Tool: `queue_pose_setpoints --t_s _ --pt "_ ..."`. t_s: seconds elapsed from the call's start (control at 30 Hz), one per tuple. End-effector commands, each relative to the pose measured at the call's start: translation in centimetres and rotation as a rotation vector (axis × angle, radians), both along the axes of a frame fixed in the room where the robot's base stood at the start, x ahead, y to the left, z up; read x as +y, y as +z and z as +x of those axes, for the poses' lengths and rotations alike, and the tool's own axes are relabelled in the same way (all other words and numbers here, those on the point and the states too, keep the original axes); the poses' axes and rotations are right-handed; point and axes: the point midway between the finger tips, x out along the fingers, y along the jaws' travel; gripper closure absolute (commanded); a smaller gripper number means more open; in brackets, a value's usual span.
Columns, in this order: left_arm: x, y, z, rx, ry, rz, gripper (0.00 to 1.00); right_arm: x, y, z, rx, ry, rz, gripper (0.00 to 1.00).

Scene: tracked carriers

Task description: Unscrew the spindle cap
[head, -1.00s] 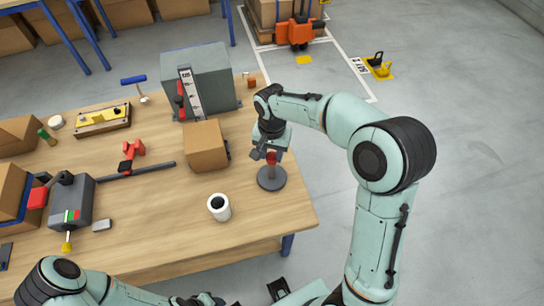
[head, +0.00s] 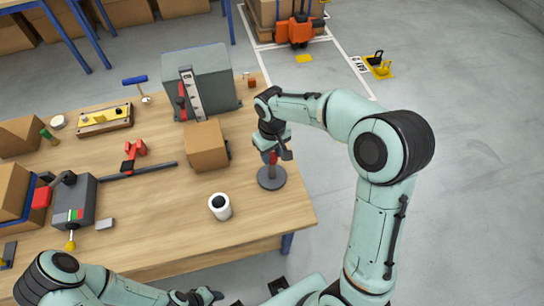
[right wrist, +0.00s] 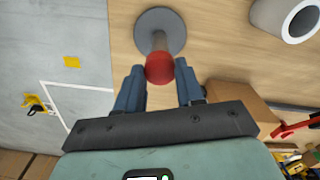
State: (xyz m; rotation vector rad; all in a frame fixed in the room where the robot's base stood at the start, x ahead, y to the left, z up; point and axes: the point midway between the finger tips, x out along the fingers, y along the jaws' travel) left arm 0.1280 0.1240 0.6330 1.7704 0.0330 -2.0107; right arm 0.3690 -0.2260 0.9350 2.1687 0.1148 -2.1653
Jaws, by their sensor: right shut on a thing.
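The spindle stands upright on the wooden table near its right edge, on a round grey base (head: 271,179). The base also shows in the right wrist view (right wrist: 160,22). A red cap (right wrist: 159,69) sits at the top of the grey post (right wrist: 158,43). My right gripper (head: 271,155) is over the spindle from above, shut on the red cap, with one finger on each side of it; the fingers partly hide the cap in the head view. My left gripper (head: 200,298) is low at the bottom edge, away from the spindle; its jaws are too small to judge.
A white roll (head: 220,206) stands left of the spindle, near the table's front. A cardboard box (head: 206,147) and a large grey machine (head: 200,82) stand behind it to the left. A red clamp (head: 133,153) with a dark bar lies further left. Bare tabletop surrounds the roll.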

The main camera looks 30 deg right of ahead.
Motion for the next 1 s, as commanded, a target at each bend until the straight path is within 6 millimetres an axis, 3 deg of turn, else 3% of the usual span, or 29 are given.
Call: queue_pose_setpoints --t_s 0.5,1.0 --pt "0.0 2.2 1.8 -0.020 -0.001 0.000 0.57 0.0 0.1 0.0 0.003 0.747 0.001 0.93" --pt "0.0 2.7 2.1 -0.025 0.000 0.000 0.57 0.1 0.0 0.0 0.002 0.904 0.001 0.93"
